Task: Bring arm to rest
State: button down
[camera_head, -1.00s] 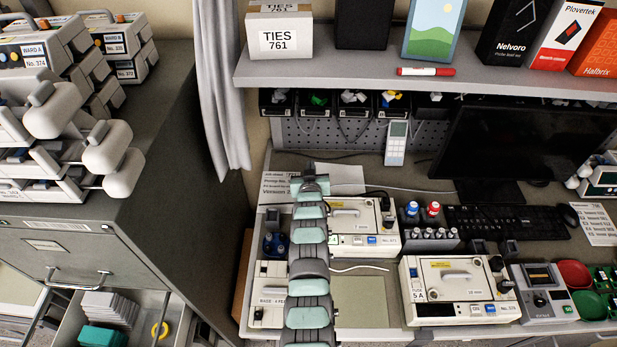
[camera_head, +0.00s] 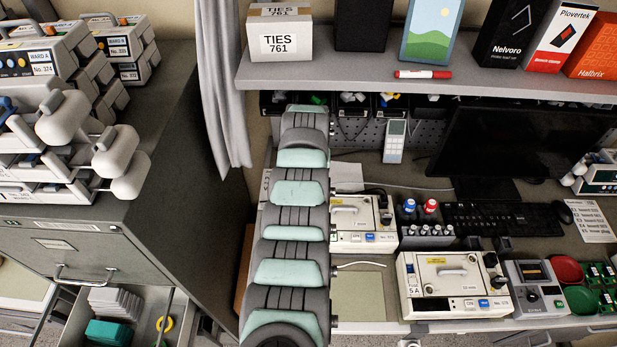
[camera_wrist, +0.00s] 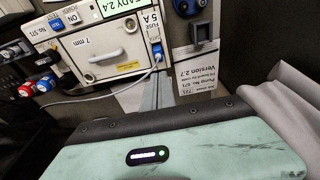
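My arm rises from the bottom of the head view and reaches up over the left part of the bench, its segments grey and mint. My gripper cannot be made out in the head view. In the wrist view, my grey and mint housing (camera_wrist: 180,140) with a small lit status bar fills the bottom.
A second pump (camera_head: 455,285) stands front right, beside a grey meter (camera_head: 538,290). Red and green bowls (camera_head: 567,269) are at the right. A shelf (camera_head: 350,72) with boxes overhangs the bench. A cabinet (camera_head: 90,235) with an open drawer stands left; a curtain (camera_head: 222,90) hangs between.

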jog(key=shift+f+b, duration=2.55)
jog(key=shift+f, duration=0.75)
jog(key=shift+f+b, duration=0.7)
jog(key=shift+f, duration=0.05)
jog(key=shift+r, duration=0.1)
notch_tip(320, 180, up, 7)
jog(key=p, duration=0.5)
jog(key=shift+p, duration=0.4)
